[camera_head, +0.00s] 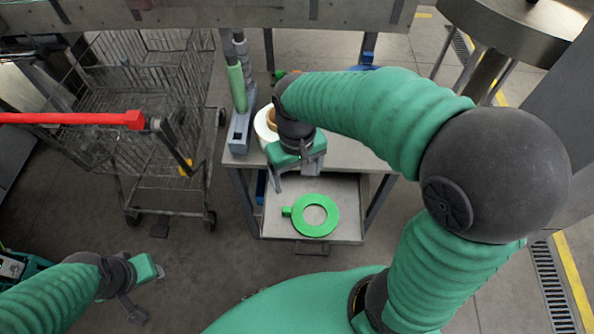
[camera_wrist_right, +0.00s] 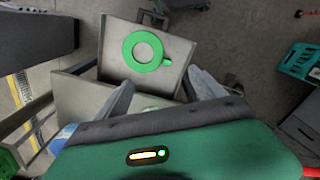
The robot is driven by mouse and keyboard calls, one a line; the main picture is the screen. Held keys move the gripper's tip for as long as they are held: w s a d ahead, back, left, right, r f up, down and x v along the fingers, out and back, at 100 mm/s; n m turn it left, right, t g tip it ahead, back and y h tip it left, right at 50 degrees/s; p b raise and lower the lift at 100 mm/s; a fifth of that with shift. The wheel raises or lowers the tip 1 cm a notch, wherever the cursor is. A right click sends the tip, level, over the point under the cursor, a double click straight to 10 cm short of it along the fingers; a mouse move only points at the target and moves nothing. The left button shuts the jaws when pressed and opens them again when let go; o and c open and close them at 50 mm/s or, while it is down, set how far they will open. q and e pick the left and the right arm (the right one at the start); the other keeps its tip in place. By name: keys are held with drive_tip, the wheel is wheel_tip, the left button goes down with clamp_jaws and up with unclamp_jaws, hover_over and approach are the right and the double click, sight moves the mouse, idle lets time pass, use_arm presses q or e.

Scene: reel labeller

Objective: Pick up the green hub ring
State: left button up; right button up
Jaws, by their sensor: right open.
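The green hub ring (camera_head: 315,216) lies flat on the lower shelf (camera_head: 280,228) of a small grey stand, with its short tab pointing left in the head view. In the right wrist view the ring (camera_wrist_right: 143,51) lies beyond the fingertips, with its tab toward the gripper. My right gripper (camera_head: 290,184) is above and left of the ring in the head view, empty and apart from it. Its two fingers are spread in the wrist view (camera_wrist_right: 160,88). My left gripper (camera_head: 146,290) hangs at lower left, far from the ring; its jaw state is unclear.
The stand's upper surface (camera_head: 345,152) overhangs behind the lower shelf. It carries a post with a green roll (camera_head: 236,88) and a white reel (camera_head: 264,126). A wire cart (camera_head: 150,105) with a red handle stands at left. Floor in front of the stand is clear.

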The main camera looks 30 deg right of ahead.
drive_tip(key=f+b, duration=0.1)
drive_tip(key=f, duration=0.1)
drive_tip(key=f+b, duration=0.1)
drive_tip(key=f, duration=0.1)
drive_tip(key=d+f+b, duration=0.1)
drive_tip(key=f, duration=0.2)
drive_tip(key=shift+s+d, duration=0.1)
drive_tip(key=c, duration=0.4)
drive_tip(key=shift+o, duration=0.2)
drive_tip(key=b, duration=0.3)
hover_over(299, 222)
drive_tip(key=f, duration=1.3)
drive_tip(key=shift+d+f, duration=0.3)
drive_tip(key=shift+a+f+b, duration=0.15)
drive_tip(key=shift+f+b, duration=0.3)
drive_tip(key=shift+f, duration=1)
drive_tip(key=shift+a+f+b, duration=0.15)
drive_tip(key=shift+f+b, duration=0.3)
drive_tip(key=shift+f, duration=1)
